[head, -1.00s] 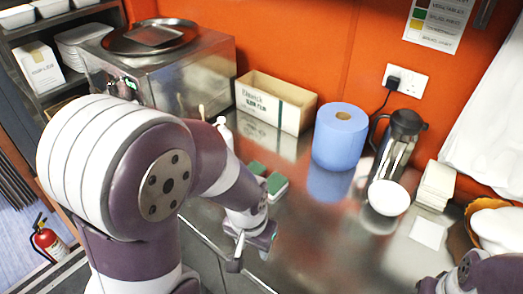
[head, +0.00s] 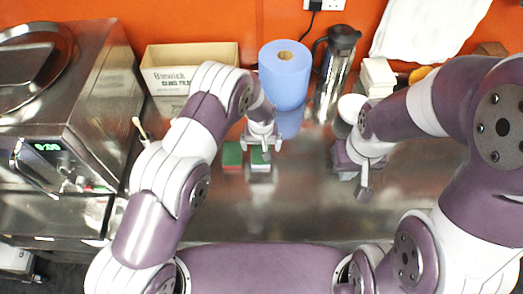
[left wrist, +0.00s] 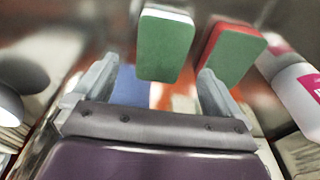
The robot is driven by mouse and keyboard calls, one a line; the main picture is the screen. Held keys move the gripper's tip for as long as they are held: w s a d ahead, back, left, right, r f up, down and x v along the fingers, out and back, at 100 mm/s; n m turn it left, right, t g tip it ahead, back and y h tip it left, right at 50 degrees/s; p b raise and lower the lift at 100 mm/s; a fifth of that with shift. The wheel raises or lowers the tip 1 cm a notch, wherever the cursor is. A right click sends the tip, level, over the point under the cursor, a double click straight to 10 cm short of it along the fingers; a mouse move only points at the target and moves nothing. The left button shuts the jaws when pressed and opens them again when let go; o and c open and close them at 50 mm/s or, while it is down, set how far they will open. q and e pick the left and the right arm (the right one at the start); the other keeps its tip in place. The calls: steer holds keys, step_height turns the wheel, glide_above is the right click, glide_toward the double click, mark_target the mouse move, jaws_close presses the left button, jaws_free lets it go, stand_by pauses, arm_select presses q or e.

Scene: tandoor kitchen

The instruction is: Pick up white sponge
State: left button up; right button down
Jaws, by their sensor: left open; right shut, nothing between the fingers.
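The white sponge (head: 260,168) lies on the steel counter with its green scouring side up. In the left wrist view it (left wrist: 166,46) shows a white edge and lies ahead of the fingers, between their lines. My left gripper (head: 261,146) is open and empty, above the sponge and partly covering it in the head view. Its two fingers also show in the left wrist view (left wrist: 155,84). My right gripper (head: 364,188) is shut and empty over the counter to the right.
A green sponge with a red edge (head: 232,155) lies just left of the white sponge, also in the left wrist view (left wrist: 236,55). A blue paper roll (head: 285,78), a cardboard box (head: 190,68) and a steel flask (head: 332,80) stand behind. The front counter is clear.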

mark_target(261, 150)
arm_select(q)
step_height(261, 150, down, 4)
steer(key=shift+w+r+p, duration=0.15)
steer(key=shift+r+p, duration=0.05)
steer(key=shift+p, duration=0.65)
steer(key=shift+a+f, duration=0.25)
steer(key=shift+a, duration=0.05)
steer(key=shift+d, duration=0.35)
steer(key=c, duration=1)
steer(key=shift+c, duration=0.5)
steer(key=shift+a, duration=0.2)
arm_select(e)
steer(key=shift+a+r, duration=0.25)
steer(key=shift+r, duration=1)
arm_select(q)
steer(key=shift+w, duration=0.1)
